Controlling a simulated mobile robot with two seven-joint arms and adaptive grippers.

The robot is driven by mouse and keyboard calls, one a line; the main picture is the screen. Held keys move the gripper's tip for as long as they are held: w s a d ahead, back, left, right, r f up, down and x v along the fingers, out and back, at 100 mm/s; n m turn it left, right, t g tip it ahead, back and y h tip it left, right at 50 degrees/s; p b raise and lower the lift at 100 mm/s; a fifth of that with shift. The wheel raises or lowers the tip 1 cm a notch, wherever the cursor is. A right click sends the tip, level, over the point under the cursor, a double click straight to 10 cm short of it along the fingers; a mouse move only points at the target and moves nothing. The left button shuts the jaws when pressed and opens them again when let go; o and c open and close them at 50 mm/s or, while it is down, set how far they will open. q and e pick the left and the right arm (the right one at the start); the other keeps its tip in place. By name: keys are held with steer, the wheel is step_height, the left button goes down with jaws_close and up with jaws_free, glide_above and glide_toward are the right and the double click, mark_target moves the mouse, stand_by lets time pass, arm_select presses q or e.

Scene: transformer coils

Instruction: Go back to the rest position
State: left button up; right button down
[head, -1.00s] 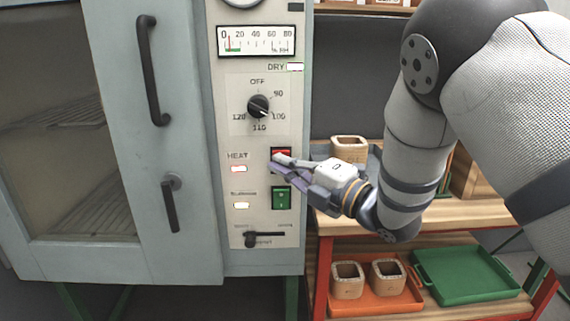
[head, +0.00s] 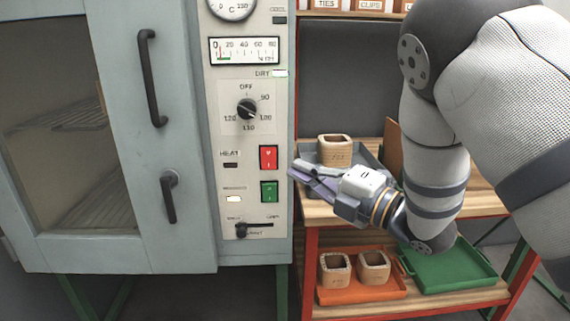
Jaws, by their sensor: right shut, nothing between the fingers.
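My right gripper (head: 297,169) is shut and empty. It shows just right of the oven's control panel (head: 246,130), apart from it, in front of the shelf rack. The panel carries a red switch (head: 268,158) beside the HEAT label, a green switch (head: 269,191) below it and a black knob (head: 247,108). The HEAT lamp (head: 231,165) is dark. My left gripper is not in view.
The grey oven door (head: 172,80) is closed at left. On the rack, a coil (head: 335,151) sits in a grey tray (head: 370,157). Below, two coils (head: 334,270) (head: 373,267) sit in an orange tray (head: 362,294) beside an empty green tray (head: 448,270).

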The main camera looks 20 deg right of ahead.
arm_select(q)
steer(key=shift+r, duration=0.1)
arm_select(e)
steer(key=shift+s+d+r, duration=0.1)
steer(key=shift+s+d, duration=0.1)
steer(key=shift+s, duration=0.25)
steer(key=shift+s+d+r, duration=0.1)
steer(key=shift+s+d, duration=0.1)
steer(key=shift+s, duration=0.2)
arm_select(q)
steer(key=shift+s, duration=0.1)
